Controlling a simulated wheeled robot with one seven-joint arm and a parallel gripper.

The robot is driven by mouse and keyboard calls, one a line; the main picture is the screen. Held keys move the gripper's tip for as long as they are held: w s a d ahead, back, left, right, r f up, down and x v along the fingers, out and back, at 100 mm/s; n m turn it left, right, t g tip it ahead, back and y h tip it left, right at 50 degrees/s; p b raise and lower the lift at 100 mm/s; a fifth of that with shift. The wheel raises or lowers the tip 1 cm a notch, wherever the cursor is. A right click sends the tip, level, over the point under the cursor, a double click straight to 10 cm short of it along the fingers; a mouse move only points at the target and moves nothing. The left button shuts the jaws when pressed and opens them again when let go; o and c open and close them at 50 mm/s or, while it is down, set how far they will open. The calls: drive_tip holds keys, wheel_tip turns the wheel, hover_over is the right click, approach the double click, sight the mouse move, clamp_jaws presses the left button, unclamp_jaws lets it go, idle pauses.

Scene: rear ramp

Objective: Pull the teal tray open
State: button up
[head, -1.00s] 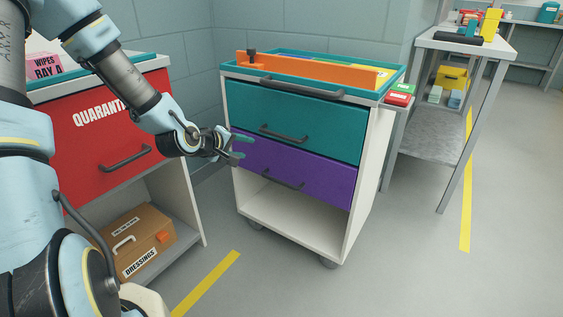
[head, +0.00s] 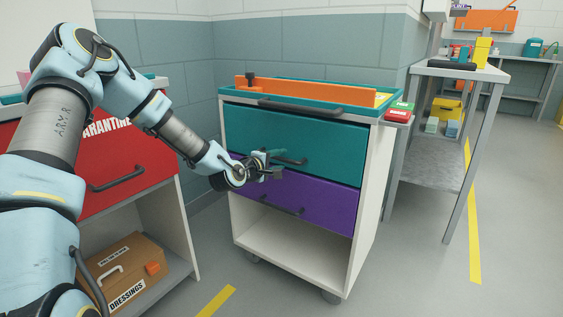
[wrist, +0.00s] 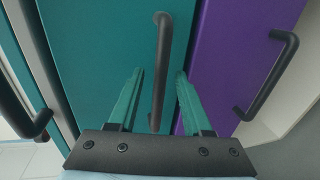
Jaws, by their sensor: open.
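The teal tray (head: 325,140) is the upper, teal-fronted drawer of the white cart, and its front looks flush and shut. Its dark bar handle (head: 290,161) runs across the lower part of the front. My gripper (head: 279,163) is at the left part of this handle, and the wrist hides the handle's left end. In the wrist view the jaws are open, with the handle (wrist: 161,60) seen between the two teal fingers. No finger is clearly pressed against it. I cannot tell how deep the bar sits between them.
A purple drawer (head: 325,205) with its own handle (wrist: 272,75) lies just below. The cart top carries a teal-rimmed tray with an orange bar (head: 310,92) and another dark handle (head: 305,108). A red cabinet (head: 145,165) stands left, a grey table (head: 430,180) right. Floor in front is clear.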

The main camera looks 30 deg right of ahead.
drive_tip(key=shift+w+d+f, duration=0.15)
drive_tip(key=shift+w+d, duration=0.2)
drive_tip(key=shift+d, duration=0.2)
clamp_jaws()
idle(1.1)
